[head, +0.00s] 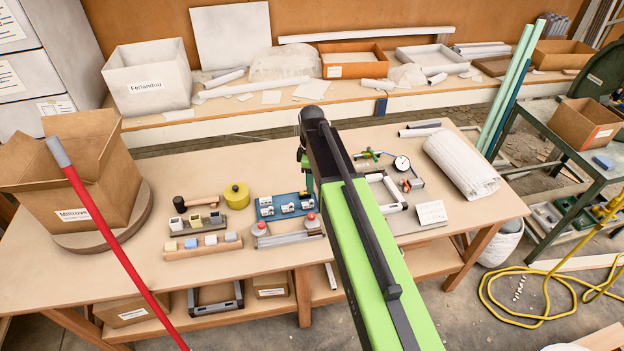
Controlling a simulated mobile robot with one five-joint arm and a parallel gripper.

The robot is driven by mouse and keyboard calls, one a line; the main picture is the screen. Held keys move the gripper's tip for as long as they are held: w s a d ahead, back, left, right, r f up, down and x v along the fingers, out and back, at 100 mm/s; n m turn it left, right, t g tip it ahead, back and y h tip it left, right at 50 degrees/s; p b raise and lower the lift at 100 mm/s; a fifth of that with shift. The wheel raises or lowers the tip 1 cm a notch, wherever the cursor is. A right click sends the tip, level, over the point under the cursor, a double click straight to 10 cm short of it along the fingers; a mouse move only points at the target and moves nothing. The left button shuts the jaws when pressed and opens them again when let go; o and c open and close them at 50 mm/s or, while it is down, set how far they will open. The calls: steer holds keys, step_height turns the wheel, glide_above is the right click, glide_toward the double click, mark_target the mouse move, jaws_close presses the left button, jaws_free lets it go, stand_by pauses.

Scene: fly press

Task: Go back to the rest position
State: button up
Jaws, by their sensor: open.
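My green and black arm reaches from the bottom right up over the wooden workbench (330,235) in the head view. Its dark joint is near the middle of the picture. Beyond that joint, a short stretch of black and green link shows beside the upper arm. My gripper is hidden behind the arm, so its jaws do not show. On the bench left of the arm is a blue fixture (284,206) with small white and grey parts. A metal piece with red knobs (287,233) lies in front of it.
Left of the arm are a cardboard box (70,185), a yellow round tin (237,196) and wooden holders (203,245). Right are a dial gauge (402,163) and a white roll (461,165). A red pole (105,225) crosses the left foreground. A yellow hose (545,295) lies on the floor.

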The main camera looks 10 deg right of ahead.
steer(key=shift+f, duration=0.1)
steer(key=s+f+m+b, duration=0.2)
steer(key=s+m, duration=1.1)
steer(key=s, duration=0.2)
steer(key=shift+m, duration=0.3)
